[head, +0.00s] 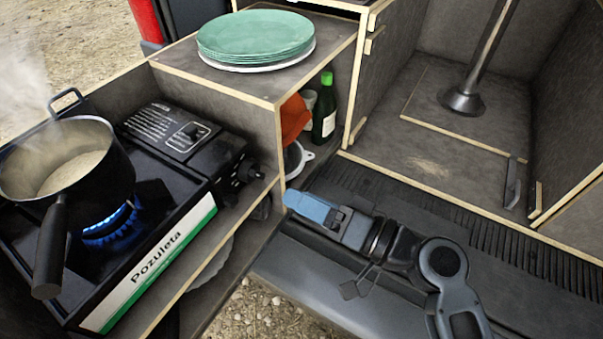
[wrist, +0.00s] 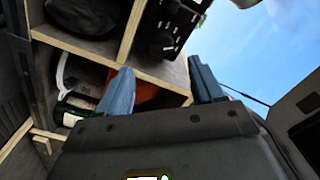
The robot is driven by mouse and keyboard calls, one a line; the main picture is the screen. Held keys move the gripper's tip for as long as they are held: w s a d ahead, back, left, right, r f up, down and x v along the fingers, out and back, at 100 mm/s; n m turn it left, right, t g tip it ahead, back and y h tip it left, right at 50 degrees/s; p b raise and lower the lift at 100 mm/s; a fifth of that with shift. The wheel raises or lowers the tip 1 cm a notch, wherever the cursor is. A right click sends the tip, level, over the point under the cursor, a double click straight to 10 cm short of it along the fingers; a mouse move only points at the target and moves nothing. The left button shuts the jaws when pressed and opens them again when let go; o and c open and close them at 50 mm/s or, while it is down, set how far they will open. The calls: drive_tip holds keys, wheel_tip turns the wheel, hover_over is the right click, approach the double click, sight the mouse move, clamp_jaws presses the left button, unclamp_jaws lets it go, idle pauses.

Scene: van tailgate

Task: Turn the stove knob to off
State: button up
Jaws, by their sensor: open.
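The black camping stove (head: 165,230) stands on the left shelf, with a blue flame burning under a steaming pot (head: 120,160). The stove knob (head: 248,170) is a small dark knob on the stove's right end; its exact setting is too small to read. In the wrist view a dark round knob (wrist: 169,48) shows on the stove's face, beyond the fingers. My gripper (head: 288,199) has blue fingers and is in front of the shelf, to the right of and below the knob, apart from it. In the wrist view my gripper (wrist: 160,78) is open and empty between its fingers.
A wooden divider (head: 280,145) stands just right of the stove. Green plates (head: 255,36) are stacked on the shelf above. A green bottle (head: 324,110) and an orange item (head: 294,118) sit in the cubby. The pot handle (head: 50,245) sticks out toward the front.

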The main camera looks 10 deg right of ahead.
sight(260, 177)
drive_tip(key=p+x, duration=0.1)
drive_tip(key=x, duration=0.7)
drive_tip(key=shift+w+d+r, duration=0.1)
drive_tip(key=shift+d+r, duration=0.05)
drive_tip(key=shift+c, duration=0.2)
drive_tip(key=c, duration=1)
